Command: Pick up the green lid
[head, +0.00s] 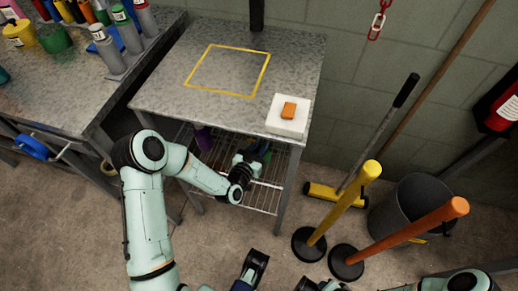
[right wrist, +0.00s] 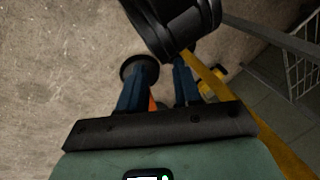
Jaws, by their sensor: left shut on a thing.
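My left gripper (head: 254,160) reaches in at the front of the table's lower wire shelf, under the tabletop. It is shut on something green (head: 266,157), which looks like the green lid. Most of that thing is hidden by the fingers and the tabletop, so its shape is unclear. My right gripper (right wrist: 160,90) shows in the right wrist view as two blue fingers standing apart over the floor, with nothing held between them.
The metal table (head: 180,92) has a yellow outlined square and a white block (head: 287,121) with an orange piece on top. A yellow post (head: 345,203), an orange post (head: 410,231) and a grey bin (head: 408,205) stand right. A cluttered bench (head: 60,95) stands left.

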